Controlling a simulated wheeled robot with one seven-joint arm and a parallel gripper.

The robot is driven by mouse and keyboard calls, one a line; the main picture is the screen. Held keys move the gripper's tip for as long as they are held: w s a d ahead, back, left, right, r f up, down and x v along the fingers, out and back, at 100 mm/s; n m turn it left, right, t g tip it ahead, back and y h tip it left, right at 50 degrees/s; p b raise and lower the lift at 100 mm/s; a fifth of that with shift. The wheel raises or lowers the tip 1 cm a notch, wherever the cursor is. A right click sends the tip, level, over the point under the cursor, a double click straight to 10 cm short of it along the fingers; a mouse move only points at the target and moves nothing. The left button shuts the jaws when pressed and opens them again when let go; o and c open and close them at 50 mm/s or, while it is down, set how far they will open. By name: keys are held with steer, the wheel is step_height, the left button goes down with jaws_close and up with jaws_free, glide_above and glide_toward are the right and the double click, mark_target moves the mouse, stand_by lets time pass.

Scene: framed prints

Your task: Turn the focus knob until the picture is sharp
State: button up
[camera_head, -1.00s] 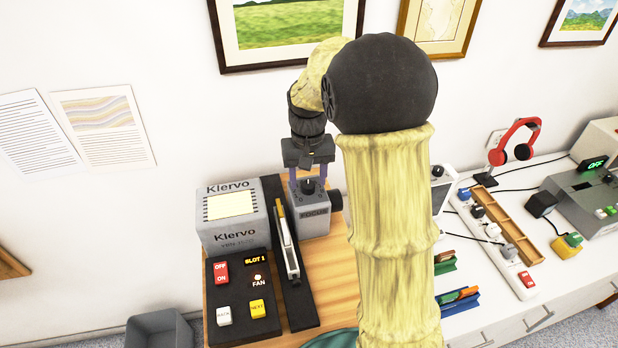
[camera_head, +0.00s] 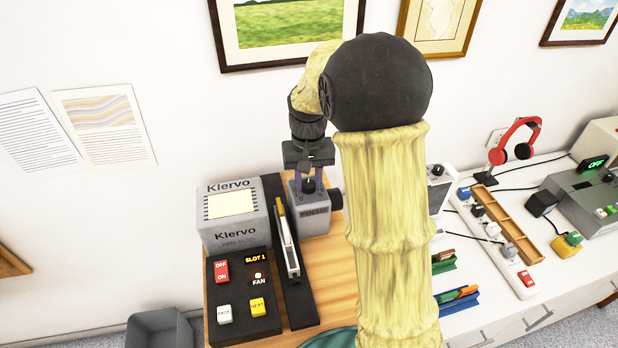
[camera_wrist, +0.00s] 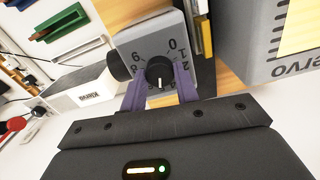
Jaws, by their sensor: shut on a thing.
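The focus knob (camera_wrist: 159,73) is black with a white pointer line, on a grey focus box (camera_head: 315,222) labelled FOCUS. In the wrist view a numbered dial surrounds it, and the pointer line faces toward my gripper. My gripper (camera_wrist: 160,88) has its purple fingers on either side of the knob, shut on it. In the head view the knob (camera_head: 308,186) shows just below my gripper (camera_head: 308,177). The grey Klervo projector (camera_head: 233,232) stands to the left, with a small pale lit panel (camera_head: 231,205) on its face. I cannot judge any picture's sharpness there.
A dark slide tray (camera_head: 290,275) lies between projector and focus box. A control panel (camera_head: 240,300) with OFF/ON, FAN, BACK and NEXT buttons is in front. Wooden table (camera_head: 340,265) is bare near the box. A white counter with other devices is at right.

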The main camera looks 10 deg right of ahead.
mark_target(309, 183)
steer(key=m+p, duration=0.2)
steer(key=m, duration=0.3)
steer(key=shift+r, duration=0.15)
steer(key=shift+d+m+p, duration=0.1)
steer(key=shift+m+p, duration=1.05)
steer(key=shift+m, duration=1.05)
steer(key=o, duration=1)
steer(key=shift+c, duration=0.2)
step_height(309, 183, up, 17)
steer(key=b, duration=0.1)
steer(key=shift+b, duration=0.35)
